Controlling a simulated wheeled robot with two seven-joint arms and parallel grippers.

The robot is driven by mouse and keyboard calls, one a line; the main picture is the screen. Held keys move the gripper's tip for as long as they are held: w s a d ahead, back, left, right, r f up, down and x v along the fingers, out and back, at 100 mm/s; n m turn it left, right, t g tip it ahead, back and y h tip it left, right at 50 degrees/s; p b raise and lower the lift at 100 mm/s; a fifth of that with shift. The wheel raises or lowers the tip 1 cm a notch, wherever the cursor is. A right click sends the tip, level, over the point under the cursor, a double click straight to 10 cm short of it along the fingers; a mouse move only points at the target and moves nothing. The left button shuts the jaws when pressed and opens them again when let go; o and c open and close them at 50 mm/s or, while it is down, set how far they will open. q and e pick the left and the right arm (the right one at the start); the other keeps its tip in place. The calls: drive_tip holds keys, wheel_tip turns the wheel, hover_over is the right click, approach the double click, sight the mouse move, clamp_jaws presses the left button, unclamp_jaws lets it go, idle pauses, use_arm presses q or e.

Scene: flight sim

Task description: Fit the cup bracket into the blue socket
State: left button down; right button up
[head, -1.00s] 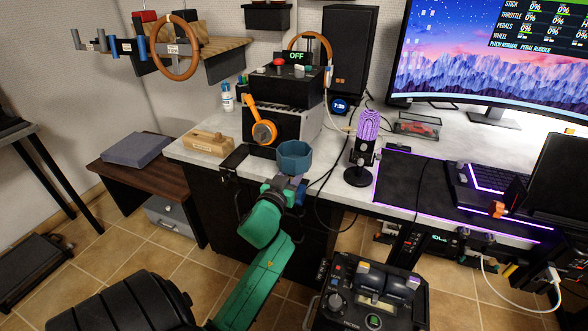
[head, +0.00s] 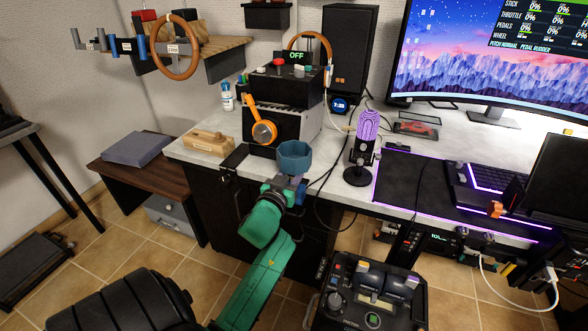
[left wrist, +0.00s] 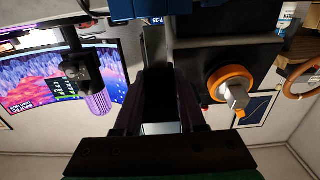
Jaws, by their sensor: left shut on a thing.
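The cup bracket (head: 294,156), a blue-grey open ring-shaped cup, stands upright just in front of the desk's front edge. My left gripper (head: 291,182) is shut on it from below; the grip itself is mostly hidden. In the left wrist view, which is upside down, the two dark fingers (left wrist: 168,100) reach towards a dark-blue part of the bracket (left wrist: 130,9) at the top edge. A small blue piece (head: 300,191) shows beside the gripper; I cannot tell whether it is the blue socket or part of the bracket. My right gripper is out of view.
A black-and-silver unit with an orange-ringed lever (head: 262,132) stands on the desk behind the cup. A purple microphone (head: 363,146) stands to the right, and a wooden block (head: 208,142) lies to the left. A black throttle box (head: 372,295) is in front, low down.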

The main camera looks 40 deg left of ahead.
use_arm(q)
drive_tip(key=shift+f+b, duration=1.65)
drive_tip(key=shift+f, duration=0.55)
drive_tip(key=shift+r, duration=0.1)
drive_tip(key=shift+r+p, duration=3.5)
drive_tip(key=shift+p, duration=0.35)
drive_tip(key=shift+f, duration=0.15)
drive_tip(key=shift+f+b, duration=0.9)
drive_tip(key=shift+f, duration=0.1)
